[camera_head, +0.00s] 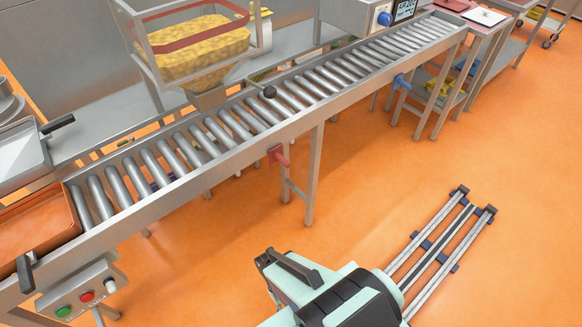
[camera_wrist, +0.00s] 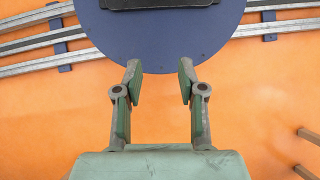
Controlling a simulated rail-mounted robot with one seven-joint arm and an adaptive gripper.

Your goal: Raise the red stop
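The red stop (camera_head: 279,155) is a small red handle-like part on the near side rail of the roller conveyor (camera_head: 205,170), about midway along its visible length. It sticks out toward the floor on my side. My gripper (camera_wrist: 160,80) shows in the wrist view with its two green-padded fingers apart and nothing between them. It points down over a blue disc and the orange floor. The red stop does not show in the wrist view, and my gripper is away from it. I cannot pick out my gripper fingers in the head view.
A similar blue stop (camera_head: 401,82) sits further right on the same rail. An orange tray (camera_head: 38,232) lies at the conveyor's left end, above a button box (camera_head: 84,293). A hopper with yellow contents (camera_head: 200,50) stands behind the conveyor. The orange floor (camera_head: 480,190) in front is largely clear.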

